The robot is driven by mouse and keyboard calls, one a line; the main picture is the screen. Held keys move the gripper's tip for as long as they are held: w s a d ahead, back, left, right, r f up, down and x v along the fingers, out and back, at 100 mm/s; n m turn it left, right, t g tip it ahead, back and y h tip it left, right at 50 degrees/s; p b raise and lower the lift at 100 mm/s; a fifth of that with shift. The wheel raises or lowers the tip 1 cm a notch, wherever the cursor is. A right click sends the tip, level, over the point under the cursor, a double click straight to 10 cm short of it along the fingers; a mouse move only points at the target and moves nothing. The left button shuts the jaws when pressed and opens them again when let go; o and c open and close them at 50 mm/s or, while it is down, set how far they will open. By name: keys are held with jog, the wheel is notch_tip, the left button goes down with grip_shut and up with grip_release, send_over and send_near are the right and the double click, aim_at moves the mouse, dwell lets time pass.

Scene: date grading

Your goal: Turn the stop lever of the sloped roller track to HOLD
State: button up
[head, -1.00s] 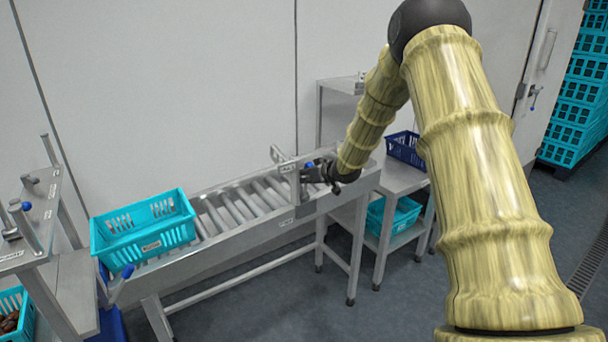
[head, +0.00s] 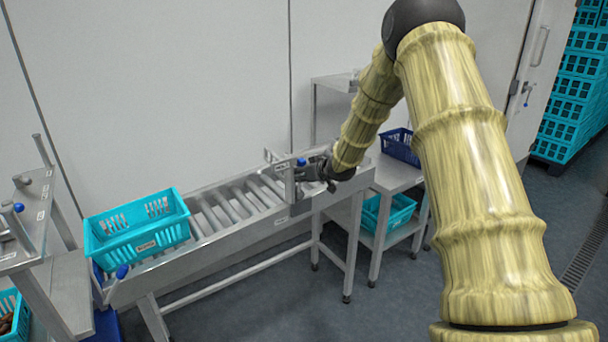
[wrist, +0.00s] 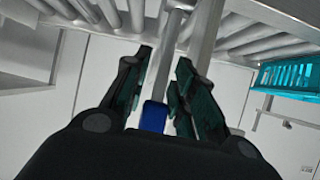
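The sloped roller track (head: 235,237) runs along the wall, lower at the left. Near its upper end stands a metal bracket with a small label plate (head: 283,167), its text too small to read. The stop lever's blue knob (head: 300,161) shows there beside my gripper (head: 304,177). In the wrist view the lever's blue end (wrist: 154,116) and pale shaft (wrist: 163,70) lie between the two fingers of my gripper (wrist: 165,62). The fingers stand apart, with gaps beside the shaft. Whether one finger touches the lever I cannot tell.
A side stand (head: 395,178) at the upper end holds a dark blue crate (head: 400,148) and a turquoise crate (head: 388,214). Stacked crates (head: 572,105) stand far right.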

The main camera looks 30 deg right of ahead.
jog(key=shift+s+a, duration=0.1)
jog(key=v, duration=0.7)
jog(key=shift+s+r, duration=0.25)
jog(key=shift+s, duration=0.1)
dwell(0.4)
jog(key=s+a+f+g, duration=0.2)
jog(key=s+a+f, duration=0.4)
jog(key=f, duration=0.4)
jog(key=s+a+f+m+g, duration=0.1)
jog(key=s+a+f+g, duration=0.1)
jog(key=s+a+f, duration=0.65)
jog(key=s+a+f+g, duration=0.2)
jog(key=s+a+f, duration=0.25)
jog(key=f, duration=0.65)
jog(key=s+a+f+g, duration=0.2)
jog(key=s+a+f, duration=0.1)
jog(key=s, duration=0.8)
jog(key=s+a+f+g, duration=0.2)
jog(key=s+f, duration=0.3)
jog(key=s, duration=0.7)
jog(key=s+a+f+g, duration=0.2)
jog(key=s+a+f, duration=0.2)
jog(key=s, duration=0.7)
jog(key=shift+s+a+f+h, duration=0.25)
jog(key=shift+a+f+h, duration=0.05)
jog(key=shift+a+h, duration=0.15)
